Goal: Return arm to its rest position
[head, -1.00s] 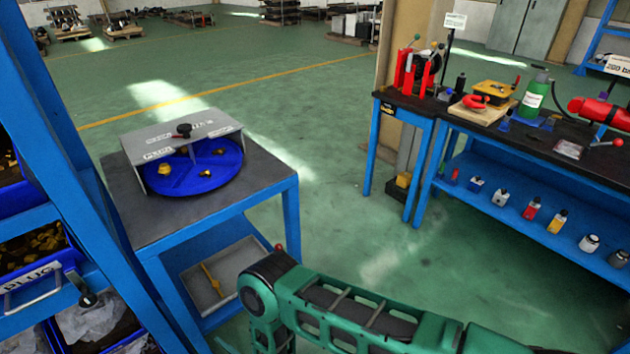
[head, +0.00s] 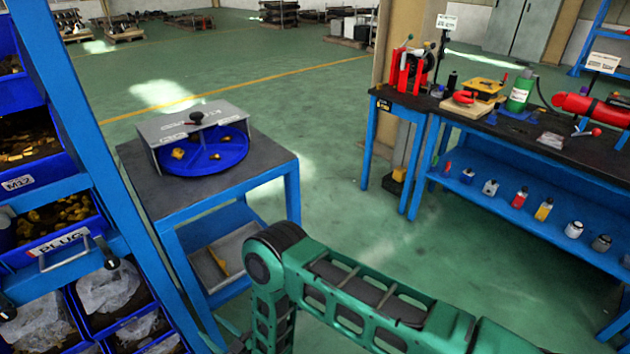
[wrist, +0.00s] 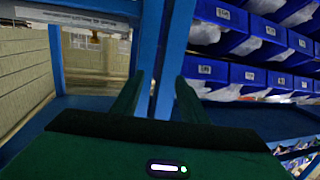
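My green arm (head: 375,300) reaches across the bottom of the head view, bent at a dark round joint, with a link going down from it. My gripper is outside the head view. In the wrist view, my gripper (wrist: 158,80) shows two dark green fingers standing apart with nothing seen between them except a blue post (wrist: 172,50) behind. How far the post is from the fingers I cannot tell.
A blue rack with bins (head: 60,240) stands close on the left. A small table (head: 275,170) carries a blue round tray (head: 215,160) with brass parts. A workbench (head: 590,165) with tools stands right. Green floor (head: 330,190) is open between. The wrist view shows labelled blue bins (wrist: 250,75).

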